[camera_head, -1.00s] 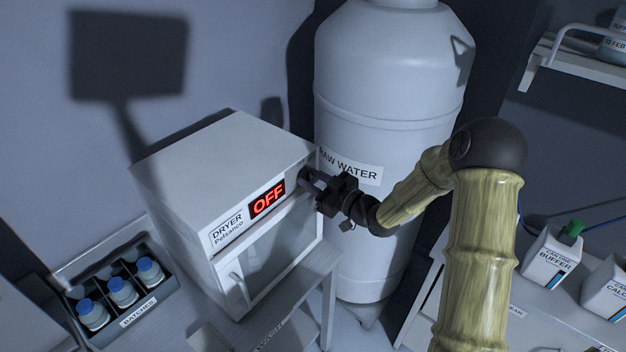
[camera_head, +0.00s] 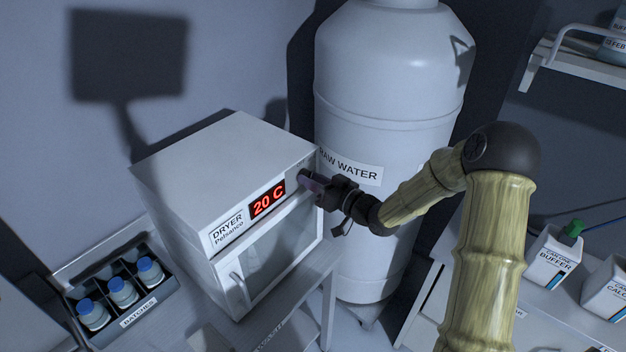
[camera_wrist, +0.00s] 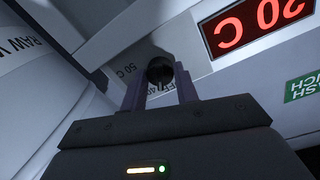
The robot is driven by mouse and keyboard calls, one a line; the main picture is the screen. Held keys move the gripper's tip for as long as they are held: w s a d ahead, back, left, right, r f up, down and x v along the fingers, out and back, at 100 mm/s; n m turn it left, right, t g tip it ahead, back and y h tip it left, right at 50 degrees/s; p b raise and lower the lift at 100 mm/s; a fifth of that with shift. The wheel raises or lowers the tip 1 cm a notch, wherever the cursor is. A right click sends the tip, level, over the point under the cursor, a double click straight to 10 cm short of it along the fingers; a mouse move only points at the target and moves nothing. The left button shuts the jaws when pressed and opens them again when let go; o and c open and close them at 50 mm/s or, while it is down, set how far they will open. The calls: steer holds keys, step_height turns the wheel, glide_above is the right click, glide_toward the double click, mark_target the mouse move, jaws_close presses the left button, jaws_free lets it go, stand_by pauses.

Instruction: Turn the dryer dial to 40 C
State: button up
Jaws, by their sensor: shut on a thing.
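The dryer (camera_head: 232,165) is a white box with a front door, and its red display (camera_head: 268,199) reads "20 C". The display also shows upside down in the wrist view (camera_wrist: 252,22). The dark round dial (camera_wrist: 160,70) is on the front panel beside the display. My gripper (camera_head: 309,182) is at the panel's right end, its two fingers on either side of the dial and shut on it. In the wrist view a "50 C" mark shows left of the dial; other scale marks are partly hidden behind the fingers.
A large white raw water tank (camera_head: 390,110) stands close behind and right of my gripper. A tray of blue-capped bottles (camera_head: 122,291) is left of the dryer. Buffer cans (camera_head: 551,258) stand on a bench at the right.

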steer(key=shift+m+p, duration=0.6)
steer(key=shift+m, duration=1.7)
steer(key=o, duration=1)
steer(key=b+v, duration=0.5)
steer(key=v, duration=1.2)
steer(key=shift+s+d+r, duration=0.1)
steer(key=shift+d, duration=0.1)
